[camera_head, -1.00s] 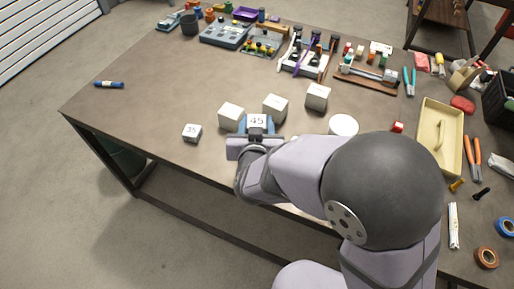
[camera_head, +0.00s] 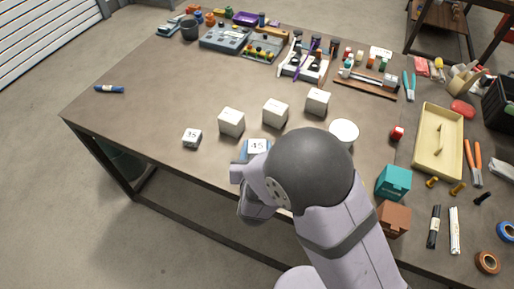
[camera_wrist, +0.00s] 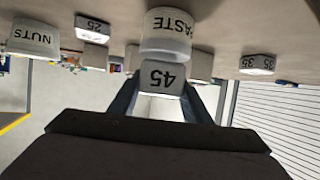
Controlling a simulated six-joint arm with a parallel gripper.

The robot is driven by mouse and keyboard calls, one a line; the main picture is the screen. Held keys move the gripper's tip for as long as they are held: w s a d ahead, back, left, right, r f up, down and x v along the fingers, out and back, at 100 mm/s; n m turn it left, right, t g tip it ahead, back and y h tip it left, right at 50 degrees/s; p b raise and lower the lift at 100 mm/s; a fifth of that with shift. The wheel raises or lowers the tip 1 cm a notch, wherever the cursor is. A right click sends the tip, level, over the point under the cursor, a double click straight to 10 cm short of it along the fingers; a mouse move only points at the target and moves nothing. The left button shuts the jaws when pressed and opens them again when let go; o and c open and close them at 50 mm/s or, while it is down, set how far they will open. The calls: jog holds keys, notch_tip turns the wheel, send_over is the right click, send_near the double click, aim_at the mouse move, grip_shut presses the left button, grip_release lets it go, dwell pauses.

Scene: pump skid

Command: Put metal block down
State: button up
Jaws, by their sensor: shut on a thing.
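The metal block marked 45 (camera_head: 257,146) is between the fingers of my gripper (camera_head: 255,155), near the front edge of the table. In the wrist view the block (camera_wrist: 161,77) sits between both fingers of my gripper (camera_wrist: 161,98), its number upside down. My gripper is shut on it. My arm hides the block's lower part and the table in front of it in the head view. I cannot tell whether the block touches the table.
A small block marked 35 (camera_head: 192,138) lies left of my gripper. Three white cubes, the nearest (camera_head: 231,122), stand behind it. A white round container (camera_head: 343,132) is to the right. In the wrist view a PASTE container (camera_wrist: 167,35) appears just beyond the held block.

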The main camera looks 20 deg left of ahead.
jog(key=shift+f, duration=0.15)
jog(key=shift+f, duration=0.2)
jog(key=o, duration=1.3)
jog(key=shift+r, duration=0.1)
jog(key=b+v, duration=0.1)
jog(key=v, duration=1.1)
jog(key=shift+d, duration=0.1)
